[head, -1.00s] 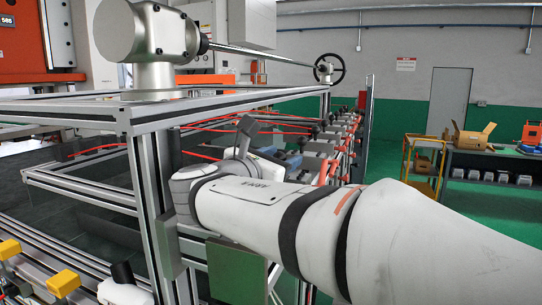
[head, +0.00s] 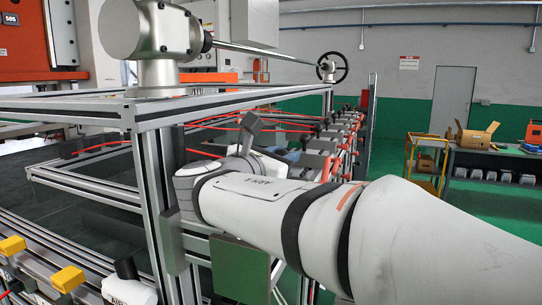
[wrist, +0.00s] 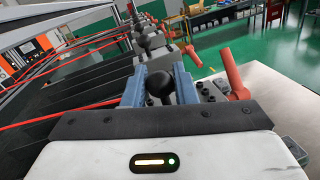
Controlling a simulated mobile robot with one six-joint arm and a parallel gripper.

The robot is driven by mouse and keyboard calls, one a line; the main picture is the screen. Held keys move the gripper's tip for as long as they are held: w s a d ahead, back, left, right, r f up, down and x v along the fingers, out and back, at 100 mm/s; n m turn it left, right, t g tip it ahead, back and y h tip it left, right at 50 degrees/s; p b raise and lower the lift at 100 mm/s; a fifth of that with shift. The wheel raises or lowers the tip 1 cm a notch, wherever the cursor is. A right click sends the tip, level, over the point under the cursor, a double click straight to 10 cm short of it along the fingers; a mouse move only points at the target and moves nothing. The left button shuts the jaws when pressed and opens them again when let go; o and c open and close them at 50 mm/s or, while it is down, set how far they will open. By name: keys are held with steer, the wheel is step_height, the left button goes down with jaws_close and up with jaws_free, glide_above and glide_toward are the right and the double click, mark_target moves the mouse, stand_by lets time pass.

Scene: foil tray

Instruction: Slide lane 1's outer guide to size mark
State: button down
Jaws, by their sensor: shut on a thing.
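In the wrist view, a round black knob (wrist: 160,82) stands between the two blue-grey fingers of my gripper (wrist: 160,70). The fingers are shut on it, one on each side. The knob appears to belong to a guide, but the guide's body is mostly hidden by my gripper. I cannot make out a size mark. In the head view, my arm reaches in from the right, and its wrist hides most of the held spot.
An orange lever (wrist: 232,72) stands close to the right of my gripper. Several similar knobs and clamps recede beyond it. Red cables (wrist: 75,122) cross the dark lanes at left. An aluminium frame post (head: 160,200) stands left of my wrist.

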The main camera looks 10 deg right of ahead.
steer(key=shift+w+d, duration=0.3)
steer(key=shift+w, duration=0.05)
steer(key=shift+w+d, duration=0.35)
steer(key=shift+w, duration=0.3)
steer(key=c, duration=1.4)
jaws_free()
steer(key=shift+s, duration=0.3)
steer(key=shift+o, duration=0.8)
steer(key=shift+w, duration=0.15)
steer(key=shift+a, duration=0.1)
steer(key=shift+s+a+f+b, duration=0.1)
steer(key=shift+s+a+b, duration=0.25)
steer(key=shift+s+b, duration=0.05)
steer(key=b+v, duration=0.2)
steer(key=v, duration=0.4)
steer(key=shift+s+a, duration=0.3)
